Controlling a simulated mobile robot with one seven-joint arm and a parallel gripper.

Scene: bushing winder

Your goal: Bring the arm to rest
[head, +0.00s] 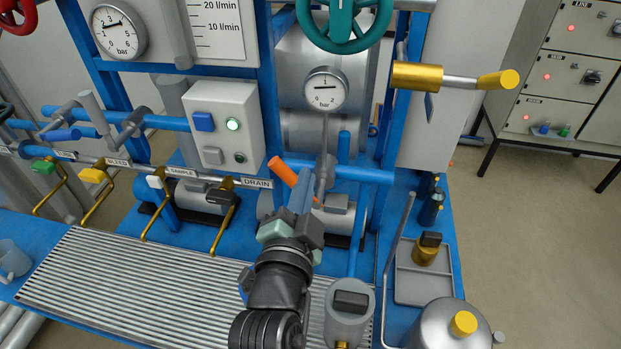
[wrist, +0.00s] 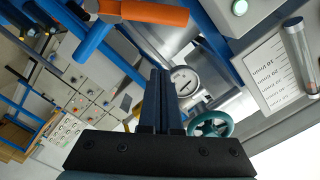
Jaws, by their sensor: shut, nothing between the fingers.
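My gripper (head: 302,190) reaches up from the bottom middle of the head view, in front of the machine. Its two fingers are together and empty; they show side by side in the wrist view (wrist: 161,92). An orange handle (head: 283,171) is just left of the fingertips in the head view. In the wrist view the orange handle (wrist: 152,13) is beyond the tips at the top. I cannot tell how wide the gap to it is, but the fingers do not hold it.
A lower gauge (head: 326,91) and green handwheel (head: 343,25) are above. A yellow-ended lever (head: 497,80) sticks out right.

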